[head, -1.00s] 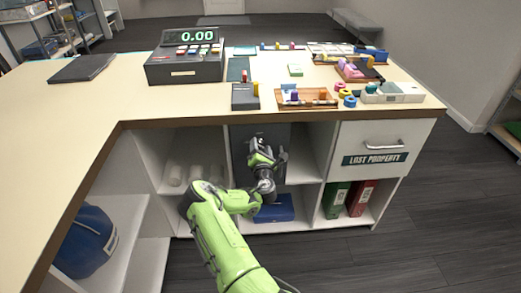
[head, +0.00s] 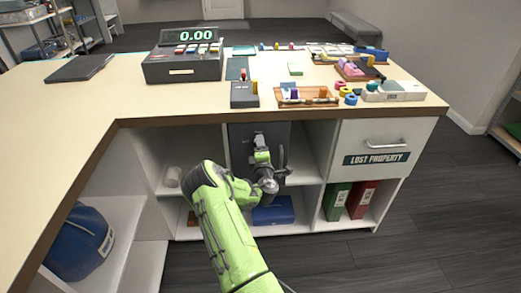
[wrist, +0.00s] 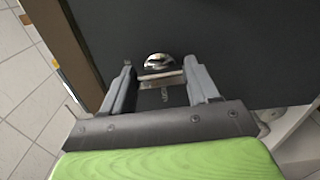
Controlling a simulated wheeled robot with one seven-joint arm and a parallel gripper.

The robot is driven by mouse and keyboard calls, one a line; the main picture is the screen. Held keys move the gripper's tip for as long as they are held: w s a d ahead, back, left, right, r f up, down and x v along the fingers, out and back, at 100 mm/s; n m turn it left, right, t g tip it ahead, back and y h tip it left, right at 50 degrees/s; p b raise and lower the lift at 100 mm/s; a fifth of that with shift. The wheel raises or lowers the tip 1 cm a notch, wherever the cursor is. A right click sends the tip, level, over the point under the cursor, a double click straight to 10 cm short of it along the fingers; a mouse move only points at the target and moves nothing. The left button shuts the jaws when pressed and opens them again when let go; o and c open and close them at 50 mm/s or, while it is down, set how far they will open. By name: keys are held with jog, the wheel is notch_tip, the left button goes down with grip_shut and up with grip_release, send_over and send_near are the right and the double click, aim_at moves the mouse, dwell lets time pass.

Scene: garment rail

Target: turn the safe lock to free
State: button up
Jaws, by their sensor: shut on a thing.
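The dark safe (head: 277,130) sits in the upper middle compartment under the counter, its front partly hidden by my gripper. Its dark face (wrist: 245,50) fills most of the wrist view. The shiny silver lock knob (wrist: 158,62) stands out from this face, between my two fingers. My gripper (wrist: 160,74) is shut on the knob, one finger on each side. Small pale lettering shows on the face below the knob, too small to read. In the head view my gripper (head: 262,150) is at the safe's front, and the knob is hidden there.
The counter (head: 150,105) overhangs the shelves and holds a till (head: 184,65) and several small items. A blue box (head: 272,211) lies below the safe. A "Lost Property" drawer (head: 375,140) is to the right.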

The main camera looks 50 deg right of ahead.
jog(key=shift+f+m, duration=0.1)
jog(key=shift+m, duration=0.4)
jog(key=o, duration=1.1)
jog(key=shift+c, duration=0.2)
